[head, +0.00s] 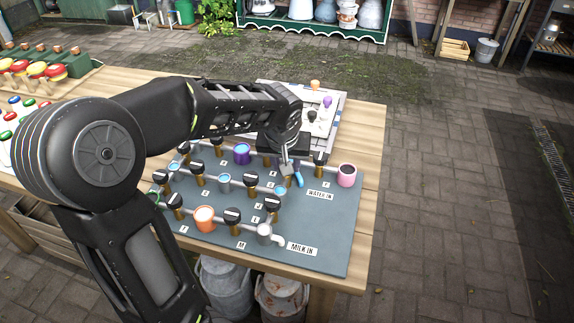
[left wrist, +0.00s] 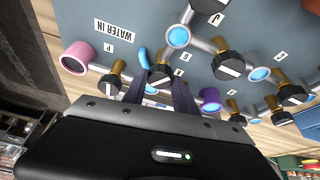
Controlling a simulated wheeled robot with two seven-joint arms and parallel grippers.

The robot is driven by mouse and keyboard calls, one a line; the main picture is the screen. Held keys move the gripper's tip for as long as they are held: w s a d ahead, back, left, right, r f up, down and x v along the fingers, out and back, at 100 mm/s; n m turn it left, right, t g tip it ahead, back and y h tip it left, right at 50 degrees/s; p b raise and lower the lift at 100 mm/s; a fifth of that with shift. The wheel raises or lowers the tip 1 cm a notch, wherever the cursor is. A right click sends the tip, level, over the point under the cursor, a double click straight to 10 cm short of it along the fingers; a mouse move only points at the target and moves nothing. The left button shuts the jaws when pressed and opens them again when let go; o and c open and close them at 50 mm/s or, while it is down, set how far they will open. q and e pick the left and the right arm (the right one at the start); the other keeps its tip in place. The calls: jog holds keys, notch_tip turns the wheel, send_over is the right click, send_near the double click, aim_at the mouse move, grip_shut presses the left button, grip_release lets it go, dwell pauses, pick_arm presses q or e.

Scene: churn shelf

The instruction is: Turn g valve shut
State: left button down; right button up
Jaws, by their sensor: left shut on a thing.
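A grey-blue board (head: 330,240) carries silver pipes with several black valve knobs, each with a white line on top. My left gripper (head: 290,168) reaches down over the far right part of the pipework. In the left wrist view, my left gripper (left wrist: 160,82) has its fingers on either side of a black knob (left wrist: 160,73) and is shut on it. Small letters stand beside the knobs; the one near the held knob looks like a g but is too small to be sure. The base of the held valve is partly hidden by the fingers. My right gripper is not in view.
A pink-rimmed cup (head: 347,175) stands right of my gripper, by the WATER IN label (head: 320,195). Neighbouring knobs stand close. A white panel with coloured knobs lies behind.

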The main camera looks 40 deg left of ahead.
pick_arm(q)
jog(key=m+h, duration=0.1)
jog(key=m, duration=0.2)
jog(key=shift+a+m+t, duration=0.15)
jog(key=shift+m+t, duration=0.15)
jog(key=shift+t, duration=0.1)
jog(key=shift+f+m+h, duration=0.1)
jog(key=shift+m+h, duration=0.4)
jog(key=shift+m, duration=0.5)
jog(key=m+h+b, duration=0.1)
jog(key=m+b, duration=0.1)
jog(key=m, duration=0.1)
jog(key=shift+a, duration=0.1)
jog(key=shift+m+h+b, duration=0.5)
jog(key=shift+m+b, duration=0.1)
jog(key=shift+m, duration=0.4)
jog(key=shift+g, duration=0.3)
jog(key=c, duration=1)
grip_release()
jog(key=shift+r, duration=0.2)
